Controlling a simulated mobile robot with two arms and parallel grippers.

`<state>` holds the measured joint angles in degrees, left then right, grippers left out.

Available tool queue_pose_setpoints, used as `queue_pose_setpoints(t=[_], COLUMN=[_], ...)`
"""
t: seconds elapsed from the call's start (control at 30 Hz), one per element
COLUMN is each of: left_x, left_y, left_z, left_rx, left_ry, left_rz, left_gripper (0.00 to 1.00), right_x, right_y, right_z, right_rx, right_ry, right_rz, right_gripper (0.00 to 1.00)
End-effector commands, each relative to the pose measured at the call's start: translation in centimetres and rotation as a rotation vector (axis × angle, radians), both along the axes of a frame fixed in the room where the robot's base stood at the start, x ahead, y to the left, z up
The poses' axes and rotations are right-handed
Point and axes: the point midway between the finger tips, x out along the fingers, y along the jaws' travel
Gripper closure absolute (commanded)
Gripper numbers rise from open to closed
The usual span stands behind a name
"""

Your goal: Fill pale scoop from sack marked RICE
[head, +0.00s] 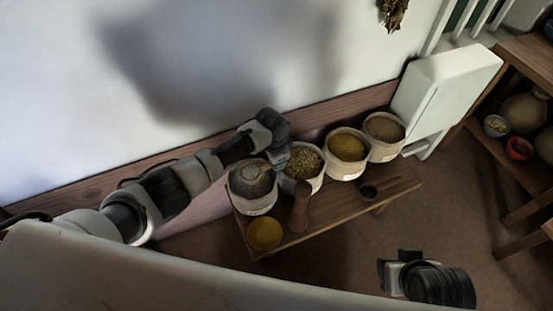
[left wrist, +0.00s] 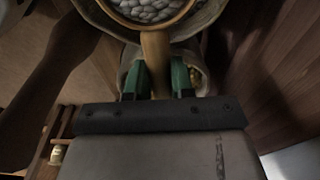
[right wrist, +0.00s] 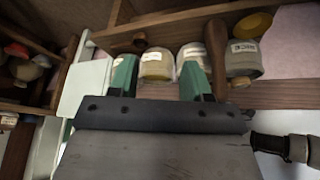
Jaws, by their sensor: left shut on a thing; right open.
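The sack marked RICE (right wrist: 243,60) is the leftmost of the row on the bench in the head view (head: 252,204). Its label shows in the right wrist view, small but seemingly RICE. The pale scoop's handle (left wrist: 155,48) is between the green fingers of my left gripper (left wrist: 158,80), which is shut on it. The scoop's round bowl is at the sack's mouth, and pale grey grains show inside its rim. In the head view my left gripper (head: 279,162) is beside that sack. My right gripper (head: 403,262) is open and empty, apart from the bench.
Sacks of greenish (head: 304,164), yellow (head: 347,146) and brown (head: 384,127) goods stand along the bench (head: 335,215). A yellow bowl (head: 264,233), a tall brown wooden piece (head: 299,208) and a dark scoop (head: 370,191) are in front. Shelves stand at right.

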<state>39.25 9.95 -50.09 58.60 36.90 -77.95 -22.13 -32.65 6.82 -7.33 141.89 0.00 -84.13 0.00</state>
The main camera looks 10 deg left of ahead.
Motion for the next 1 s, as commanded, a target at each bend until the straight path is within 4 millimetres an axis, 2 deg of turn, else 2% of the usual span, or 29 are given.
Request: queue_pose_setpoints(t=[0.27,1.0], left_x=[0.1,0.0], left_y=[0.0,-0.1], left_z=[1.7,3.3], left_rx=[0.022,0.048], left_ry=[0.014,0.033], left_rz=[0.000,0.000], left_gripper=[1.00,1.00], right_x=[-2.0,-0.4], right_y=[-0.6,-0.3], right_z=[1.0,-4.6], right_rx=[-0.023,-0.025], right_ry=[0.118,0.147], right_rz=[-0.009,-0.005], right_gripper=[0.52,0.52])
